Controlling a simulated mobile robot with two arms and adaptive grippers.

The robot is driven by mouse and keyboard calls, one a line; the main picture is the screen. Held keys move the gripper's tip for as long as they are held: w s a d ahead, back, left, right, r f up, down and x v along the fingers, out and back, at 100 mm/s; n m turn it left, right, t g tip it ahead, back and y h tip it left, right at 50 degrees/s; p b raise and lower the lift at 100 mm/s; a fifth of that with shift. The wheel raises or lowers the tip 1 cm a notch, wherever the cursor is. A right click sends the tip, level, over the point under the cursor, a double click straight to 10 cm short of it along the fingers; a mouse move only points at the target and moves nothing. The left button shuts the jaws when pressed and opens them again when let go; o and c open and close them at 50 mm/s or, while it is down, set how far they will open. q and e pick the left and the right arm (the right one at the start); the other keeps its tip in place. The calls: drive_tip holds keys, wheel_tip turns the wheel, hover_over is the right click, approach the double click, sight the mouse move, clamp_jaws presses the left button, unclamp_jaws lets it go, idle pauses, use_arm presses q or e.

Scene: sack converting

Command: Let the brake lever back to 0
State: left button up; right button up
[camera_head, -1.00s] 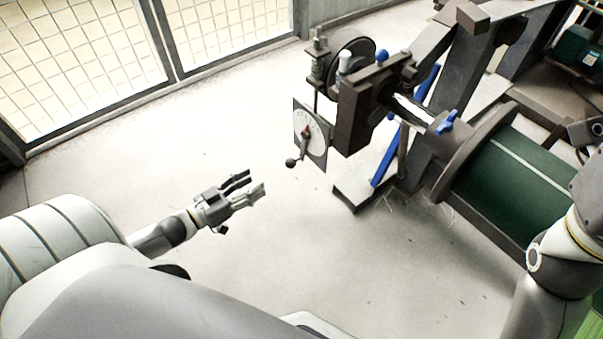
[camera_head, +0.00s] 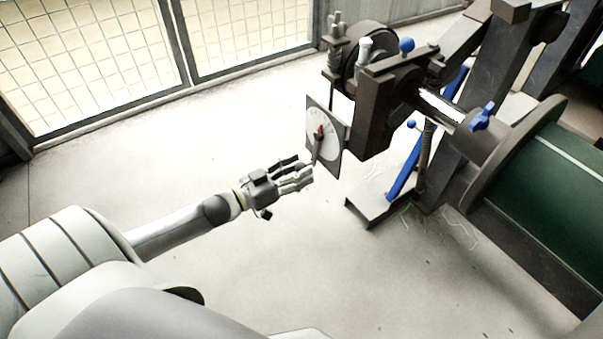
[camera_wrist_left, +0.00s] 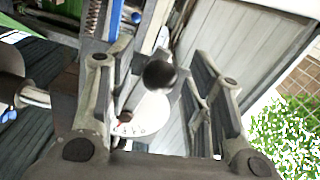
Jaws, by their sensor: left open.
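The brake lever (camera_head: 317,149) is a thin dark arm with a red pointer on a white round dial (camera_head: 330,141) fixed to a dark square plate. In the head view it slants down toward my left gripper (camera_head: 303,173), and its lower end is hidden by the fingers. In the left wrist view the lever's black ball knob (camera_wrist_left: 159,74) shows between the two open fingers, with a gap on each side. The dial (camera_wrist_left: 146,116) shows below the knob there, its marks too small to read. My right gripper is out of view.
The dark brake housing (camera_head: 372,115) stands right behind the dial, with a wheel and blue-knobbed parts. A green roll (camera_head: 550,190) is at the right. A steel foot (camera_head: 375,205) stands below. The floor (camera_head: 300,260) before me is clear. A mesh fence (camera_head: 90,60) runs behind.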

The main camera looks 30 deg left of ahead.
use_arm(q)
drive_tip(key=shift+x, duration=0.75)
clamp_jaws()
